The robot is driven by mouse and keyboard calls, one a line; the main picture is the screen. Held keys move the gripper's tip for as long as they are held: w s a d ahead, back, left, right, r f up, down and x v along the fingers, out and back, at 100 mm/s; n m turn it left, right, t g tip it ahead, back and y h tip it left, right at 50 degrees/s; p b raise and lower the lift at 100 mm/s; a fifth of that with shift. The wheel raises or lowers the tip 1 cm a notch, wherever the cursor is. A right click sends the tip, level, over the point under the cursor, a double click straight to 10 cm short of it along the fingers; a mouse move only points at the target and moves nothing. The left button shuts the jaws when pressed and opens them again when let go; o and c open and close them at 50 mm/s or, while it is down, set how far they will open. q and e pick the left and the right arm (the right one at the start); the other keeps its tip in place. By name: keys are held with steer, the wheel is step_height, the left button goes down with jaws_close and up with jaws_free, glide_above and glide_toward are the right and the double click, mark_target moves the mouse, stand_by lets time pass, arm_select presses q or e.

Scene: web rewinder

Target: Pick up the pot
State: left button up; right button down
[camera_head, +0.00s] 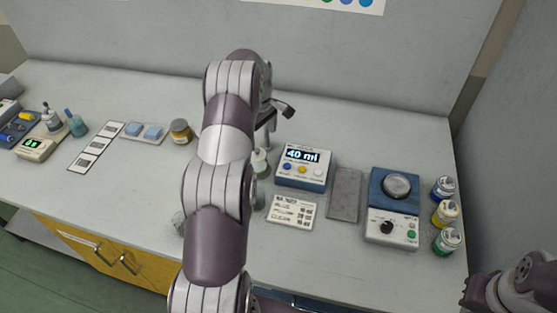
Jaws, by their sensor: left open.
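My left gripper (270,125) is beyond my arm near the back of the bench, partly hidden by the arm links. It is open, to the right of the jar and apart from it. Part of my right arm shows at the lower right corner, but its gripper cannot be made out.
A dispenser reading 40 ml (304,168), a printed card (292,212), a grey plate (345,194) and a blue mixer (393,207) stand right of my arm. Several paint cans (445,213) line the right edge. Blue pads (143,132) lie left of the jar.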

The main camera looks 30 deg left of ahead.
mark_target(259, 150)
arm_select(q)
steer(key=f+b, duration=0.1)
steer(key=s+f+b, duration=0.1)
steer(key=f, duration=0.1)
steer(key=a+f+b, duration=0.1)
steer(key=shift+s+a+f, duration=0.1)
steer(key=shift+s+f, duration=0.15)
steer(key=shift+s, duration=0.05)
steer(key=f, duration=0.2)
steer(key=w+p, duration=0.1)
steer(key=shift+d+f, duration=0.25)
steer(key=shift+f, duration=0.15)
steer(key=f, duration=0.2)
steer(key=a+f+p, duration=0.1)
steer(key=f, duration=0.1)
steer(key=shift+s+f, duration=0.1)
steer(key=shift+s, duration=0.05)
steer(key=shift+f, duration=0.5)
steer(key=shift+w+d, duration=0.1)
steer(key=shift+w, duration=0.1)
steer(key=c, duration=0.4)
steer(key=shift+s, duration=0.1)
steer(key=c, duration=0.7)
arm_select(e)
steer(key=shift+s+a+f, duration=0.35)
steer(key=shift+s+a, duration=0.1)
steer(key=shift+s, duration=0.05)
